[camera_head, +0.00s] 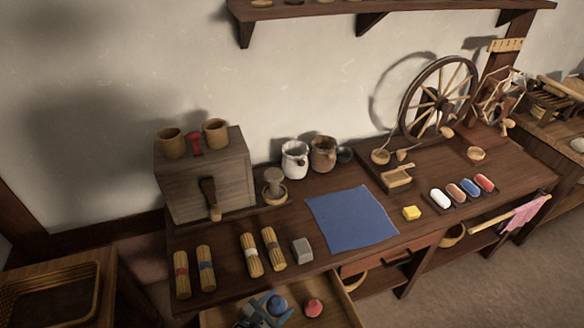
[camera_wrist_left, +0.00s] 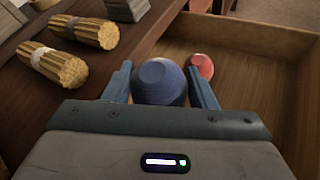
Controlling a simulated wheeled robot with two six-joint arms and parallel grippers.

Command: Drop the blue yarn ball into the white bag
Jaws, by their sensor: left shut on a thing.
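The blue yarn ball (camera_head: 278,304) is between the fingers of my left gripper (camera_head: 272,308), over or in the open drawer at the bottom of the head view. In the left wrist view the ball (camera_wrist_left: 160,80) sits between both blue fingers of my left gripper (camera_wrist_left: 161,88), which is shut on it. I cannot tell whether the ball is clear of the drawer floor. The white bag (camera_head: 295,161) stands upright at the back of the table, beside a brown bag (camera_head: 323,155). My right gripper is not in view.
A red ball (camera_head: 313,308) lies in the open drawer (camera_wrist_left: 270,100), just beyond the gripper. Tied straw bundles (camera_head: 252,256), a grey block (camera_head: 302,250) and a blue cloth (camera_head: 350,219) lie on the table. A wooden box (camera_head: 206,172) stands at the back left.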

